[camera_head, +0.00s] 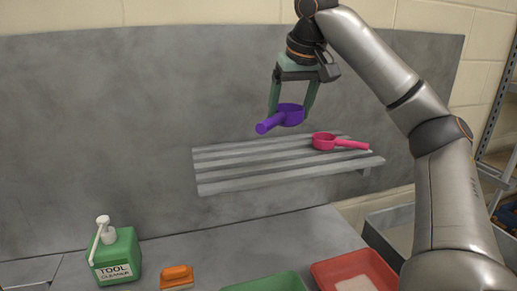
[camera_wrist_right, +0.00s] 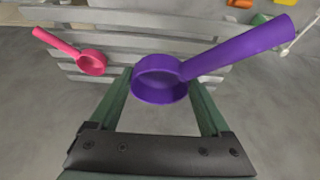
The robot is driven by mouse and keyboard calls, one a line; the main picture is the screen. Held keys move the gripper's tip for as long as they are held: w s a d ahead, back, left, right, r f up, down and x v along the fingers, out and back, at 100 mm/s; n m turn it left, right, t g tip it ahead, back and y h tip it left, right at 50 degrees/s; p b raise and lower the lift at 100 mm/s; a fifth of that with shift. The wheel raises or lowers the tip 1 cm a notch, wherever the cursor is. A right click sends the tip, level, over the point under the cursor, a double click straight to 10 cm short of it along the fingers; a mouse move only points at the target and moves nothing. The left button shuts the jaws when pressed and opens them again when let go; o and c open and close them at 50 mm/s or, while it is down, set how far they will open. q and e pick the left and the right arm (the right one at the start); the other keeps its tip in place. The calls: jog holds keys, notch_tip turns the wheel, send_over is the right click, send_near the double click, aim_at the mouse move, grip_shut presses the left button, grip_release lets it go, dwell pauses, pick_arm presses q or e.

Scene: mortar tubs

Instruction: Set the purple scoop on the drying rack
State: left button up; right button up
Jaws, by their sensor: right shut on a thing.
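The purple scoop (camera_head: 289,115) is held by its cup in my right gripper (camera_head: 291,111), which is shut on it. In the head view it appears in front of or over the slatted drying rack (camera_head: 240,166), with its handle pointing to the lower left. The right wrist view also shows the purple scoop (camera_wrist_right: 160,78) between the green fingers (camera_wrist_right: 160,95), with the grey slats of the rack (camera_wrist_right: 125,35) beyond. I cannot tell the exact gap between scoop and slats. My left gripper is not in view.
A pink scoop (camera_head: 325,141) lies on the right part of the rack; the left slats are clear. Below stand a green tool cleaner bottle (camera_head: 117,255), an orange-topped item (camera_head: 177,275), a green tub (camera_head: 268,284) and a red tub (camera_head: 352,268).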

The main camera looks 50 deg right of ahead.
send_near(243, 158)
jog(key=s+d+r, duration=0.1)
jog(key=s+r, duration=0.2)
jog(key=w+f, duration=0.3)
jog(key=shift+f, duration=0.1)
jog(key=shift+w+f, duration=0.75)
jog(key=shift+f, duration=0.05)
jog(key=shift+w+f, duration=0.1)
jog(key=shift+f, duration=0.8)
jog(key=shift+w+f, duration=0.15)
jog(key=shift+f, duration=0.75)
jog(key=shift+f, duration=0.15)
jog(key=o, duration=1.3)
